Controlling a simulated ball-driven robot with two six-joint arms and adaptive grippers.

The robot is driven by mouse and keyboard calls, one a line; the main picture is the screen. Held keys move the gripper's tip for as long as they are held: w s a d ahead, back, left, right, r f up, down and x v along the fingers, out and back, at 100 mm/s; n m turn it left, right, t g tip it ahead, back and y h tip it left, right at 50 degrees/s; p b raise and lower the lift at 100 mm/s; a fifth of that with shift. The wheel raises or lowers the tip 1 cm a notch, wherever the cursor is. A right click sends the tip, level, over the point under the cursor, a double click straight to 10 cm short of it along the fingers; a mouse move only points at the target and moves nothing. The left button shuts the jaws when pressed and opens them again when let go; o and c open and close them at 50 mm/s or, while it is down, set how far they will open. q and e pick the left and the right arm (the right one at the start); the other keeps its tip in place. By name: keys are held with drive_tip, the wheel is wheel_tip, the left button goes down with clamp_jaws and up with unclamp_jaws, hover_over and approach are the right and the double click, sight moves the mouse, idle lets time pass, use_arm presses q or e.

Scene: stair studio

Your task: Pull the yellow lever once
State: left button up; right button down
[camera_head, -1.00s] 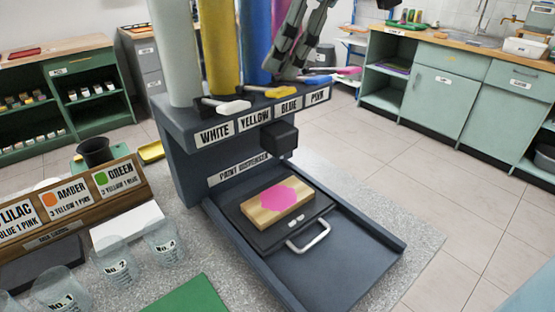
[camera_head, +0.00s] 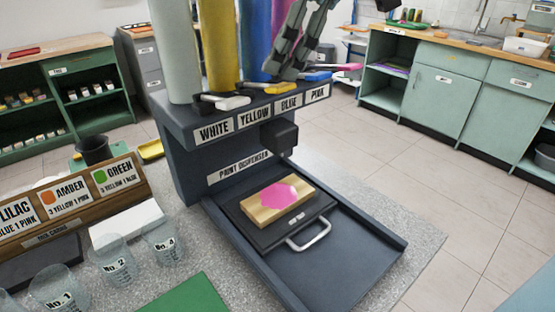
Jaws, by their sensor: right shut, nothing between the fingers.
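The yellow lever (camera_head: 283,88) lies on top of the dark paint dispenser (camera_head: 185,128), above the label BLUE and behind the front edge. My right gripper (camera_head: 279,73) is shut and empty. It comes down from above just behind the yellow lever; I cannot tell whether it touches it. The white lever (camera_head: 230,102) is to the left, and the blue lever (camera_head: 317,76) and the pink lever (camera_head: 346,67) are to the right. A wooden block (camera_head: 258,213) with a pink paint patch (camera_head: 280,196) sits on the dispenser's tray below the black nozzle (camera_head: 280,139). My left gripper is not in view.
White, yellow and blue tubes rise behind the levers, close to my right gripper. Clear beakers (camera_head: 164,240) and a recipe board (camera_head: 75,206) stand at the left. A black cup (camera_head: 93,150) is behind the board. Tiled floor (camera_head: 450,190) is open at the right.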

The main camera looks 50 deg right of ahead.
sight(290, 83)
drive_tip(key=shift+f+b, duration=1.9)
drive_tip(key=shift+f, duration=0.9)
drive_tip(key=shift+r, duration=0.1)
drive_tip(key=shift+r+p, duration=3.15)
drive_tip(key=shift+p, duration=0.05)
wheel_tip(290, 83, up, 6)
drive_tip(key=p, duration=0.6)
drive_tip(key=shift+s, duration=0.1)
